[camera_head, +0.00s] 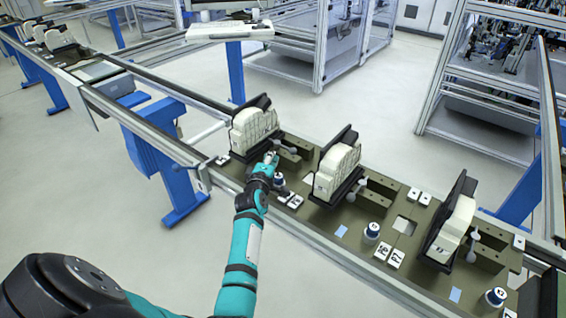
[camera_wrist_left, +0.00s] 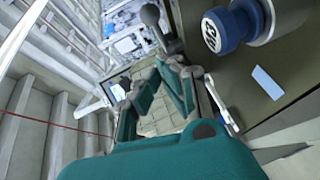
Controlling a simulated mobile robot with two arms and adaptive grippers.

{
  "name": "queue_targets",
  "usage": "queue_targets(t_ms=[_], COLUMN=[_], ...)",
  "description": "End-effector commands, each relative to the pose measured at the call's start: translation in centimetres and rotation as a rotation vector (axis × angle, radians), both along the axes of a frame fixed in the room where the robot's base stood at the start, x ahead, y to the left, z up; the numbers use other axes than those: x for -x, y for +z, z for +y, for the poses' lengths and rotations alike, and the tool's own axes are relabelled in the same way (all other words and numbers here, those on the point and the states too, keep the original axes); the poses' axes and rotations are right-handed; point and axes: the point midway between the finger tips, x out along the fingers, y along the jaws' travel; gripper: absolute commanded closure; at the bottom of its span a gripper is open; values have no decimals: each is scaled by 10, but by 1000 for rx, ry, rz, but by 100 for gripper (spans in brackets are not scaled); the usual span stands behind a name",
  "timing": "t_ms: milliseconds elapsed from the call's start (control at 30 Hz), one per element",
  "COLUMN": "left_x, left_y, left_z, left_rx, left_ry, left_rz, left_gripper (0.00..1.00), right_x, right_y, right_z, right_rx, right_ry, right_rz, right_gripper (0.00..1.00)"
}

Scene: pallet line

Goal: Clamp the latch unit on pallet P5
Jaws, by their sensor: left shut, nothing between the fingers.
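Three cream latch units in black brackets stand on the olive pallets: a left one (camera_head: 254,127), a middle one (camera_head: 337,168) and a right one (camera_head: 455,222). Which pallet is P5 I cannot read for sure. My left gripper (camera_head: 271,158) is beside the left unit's right side, close to its grey clamp lever (camera_head: 285,147). In the left wrist view my gripper (camera_wrist_left: 170,80) is shut and empty, near a grey ball-ended lever (camera_wrist_left: 150,15); contact is unclear. The blue knob (camera_wrist_left: 226,30) stands to its right. My right gripper is out of view.
Blue-topped knobs (camera_head: 372,231) stand by each unit, one close under my left gripper. Conveyor rails (camera_head: 330,249) border the pallets. Several more units (camera_head: 60,40) stand far left. The floor in front is clear.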

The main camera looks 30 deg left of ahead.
Motion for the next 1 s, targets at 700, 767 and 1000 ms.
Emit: queue_targets(t_ms=[700, 767, 1000], left_x=[-46, -46, -59], left_y=[-9, -9, -9], left_z=[-12, -12, -19], left_rx=[1, 1, 2], left_ry=[-1, -1, -1], left_rz=[1, 1, 0], left_gripper=[100, 100, 100], right_x=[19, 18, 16], right_y=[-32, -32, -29], right_z=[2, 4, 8], right_rx=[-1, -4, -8], right_ry=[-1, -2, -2], right_rz=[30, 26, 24], right_gripper=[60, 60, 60])
